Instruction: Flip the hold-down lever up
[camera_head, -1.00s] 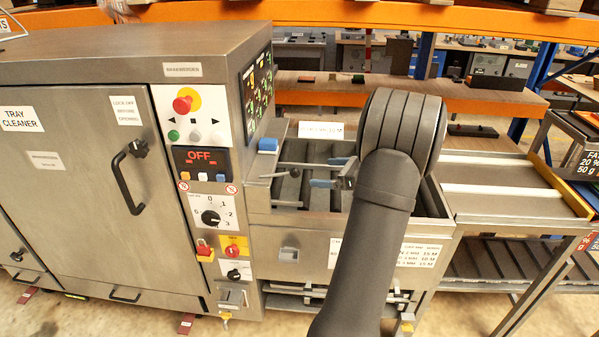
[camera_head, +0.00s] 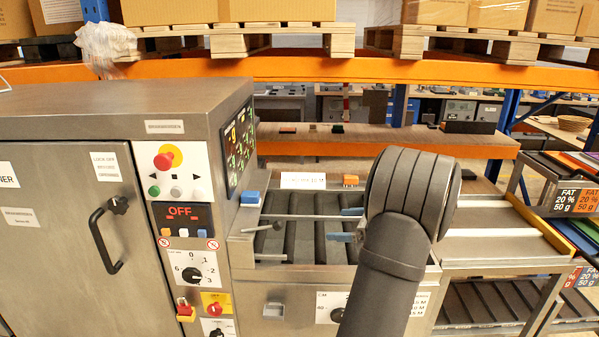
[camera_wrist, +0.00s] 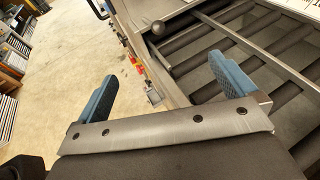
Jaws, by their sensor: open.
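The hold-down lever, a short thin rod with a dark ball knob (camera_head: 277,226), lies nearly level over the left end of the roller bed (camera_head: 303,240). In the wrist view its knob (camera_wrist: 158,27) is beyond and between the finger directions, with the rod running up to the right. My gripper (camera_head: 347,224) has blue fingers, spread apart and empty, pointing left over the rollers. It is right of the knob, with a clear gap. Both fingers show in the wrist view (camera_wrist: 163,75). My arm hides the right part of the bed.
The tray cleaner's cabinet (camera_head: 70,120) stands left, with an OFF display (camera_head: 180,211) and knobs on its front. A blue block (camera_head: 250,197) sits at the bed's back left. A side table (camera_head: 490,235) is right.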

